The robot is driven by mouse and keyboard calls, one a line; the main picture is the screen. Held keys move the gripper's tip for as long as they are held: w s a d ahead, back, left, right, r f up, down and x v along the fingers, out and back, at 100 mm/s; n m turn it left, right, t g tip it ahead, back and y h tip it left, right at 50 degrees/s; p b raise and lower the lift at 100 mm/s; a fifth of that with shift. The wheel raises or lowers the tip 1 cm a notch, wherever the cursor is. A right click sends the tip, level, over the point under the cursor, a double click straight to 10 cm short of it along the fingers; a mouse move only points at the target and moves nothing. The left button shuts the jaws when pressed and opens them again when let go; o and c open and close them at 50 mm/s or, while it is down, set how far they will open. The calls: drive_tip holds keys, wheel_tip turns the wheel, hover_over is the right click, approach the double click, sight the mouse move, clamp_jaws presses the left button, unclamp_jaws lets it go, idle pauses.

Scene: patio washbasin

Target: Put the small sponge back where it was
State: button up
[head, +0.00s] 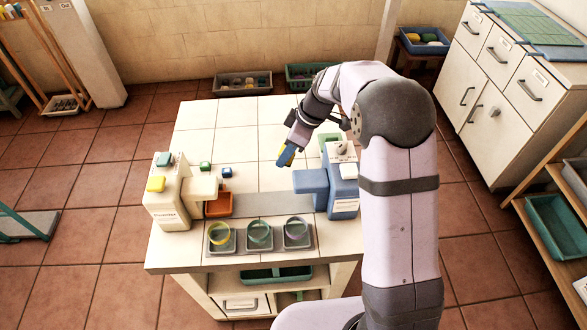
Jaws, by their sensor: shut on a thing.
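My gripper (288,152) is above the tiled table, left of the blue dispenser (343,190). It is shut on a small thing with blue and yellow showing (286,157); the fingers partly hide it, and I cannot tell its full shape. Other small sponge-like blocks are in view. Which is the task's small sponge is not clear from this view.
An orange tray (219,207) stands beside the cream dispenser. Three cups (219,234) stand in grey holders along the front. The back left tabletop (230,125) is clear.

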sight(294, 168)
drive_tip(key=w+m, duration=0.1)
drive_tip(key=d+m+t, duration=0.1)
drive_tip(key=m, duration=0.1)
drive_tip(key=shift+w+d+r+h, duration=0.1)
drive_tip(key=shift+w+r+h, duration=0.2)
drive_tip(key=shift+w+r, duration=0.1)
drive_tip(key=shift+w+d+r+m+t+h, duration=0.15)
drive_tip(key=shift+w+m+t+h, duration=0.35)
drive_tip(key=shift+m, duration=1.25)
drive_tip(key=shift+w+d+r+m+t+h, duration=0.15)
drive_tip(key=shift+m+h, duration=0.55)
drive_tip(key=shift+m, duration=1)
drive_tip(key=shift+w+d+r+m+t+h, duration=0.25)
drive_tip(key=shift+m+h, duration=0.35)
drive_tip(key=shift+m, duration=1.15)
drive_tip(key=shift+w+f, duration=0.1)
drive_tip(key=shift+f, duration=0.05)
drive_tip(key=shift+f+p, duration=0.95)
drive_tip(key=shift+f, duration=4)
